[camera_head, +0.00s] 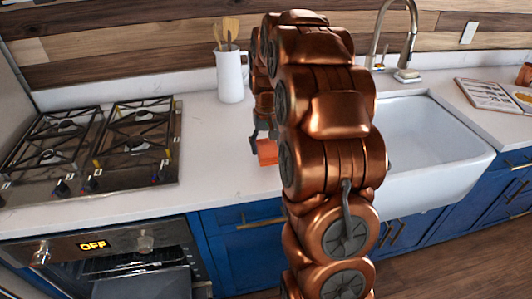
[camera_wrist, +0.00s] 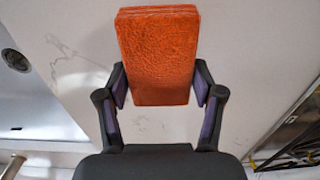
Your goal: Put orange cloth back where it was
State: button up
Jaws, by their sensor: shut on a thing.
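The orange cloth (camera_wrist: 157,52) is a folded, textured rectangular block between my gripper's fingers in the wrist view. My gripper (camera_wrist: 160,92) is shut on its near end, with one finger pad on each side. In the head view the cloth (camera_head: 267,151) shows as a small orange patch just left of my arm, over the white counter between stove and sink. My gripper (camera_head: 262,140) is mostly hidden behind my arm there. I cannot tell whether the cloth touches the counter.
A gas stove (camera_head: 100,145) is on the left, above an oven (camera_head: 110,262). A white jug of wooden utensils (camera_head: 230,76) stands at the back. A white sink (camera_head: 430,150) with a faucet is on the right, and a book (camera_head: 487,95) lies beyond it. Counter (camera_head: 215,150) left of the cloth is clear.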

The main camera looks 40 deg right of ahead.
aim_at(266, 154)
jog(key=shift+w, duration=0.2)
notch_tip(266, 154, down, 3)
jog(key=shift+s+r+p, duration=0.1)
jog(key=shift+r+p, duration=0.05)
jog(key=shift+p, duration=0.7)
jog(key=shift+f, duration=0.45)
jog(key=shift+f, duration=0.2)
jog(key=o, duration=1)
jog(key=shift+r, duration=0.1)
notch_tip(266, 154, up, 11)
jog(key=b, duration=0.3)
jog(key=shift+r, duration=0.6)
jog(key=shift+a, duration=0.1)
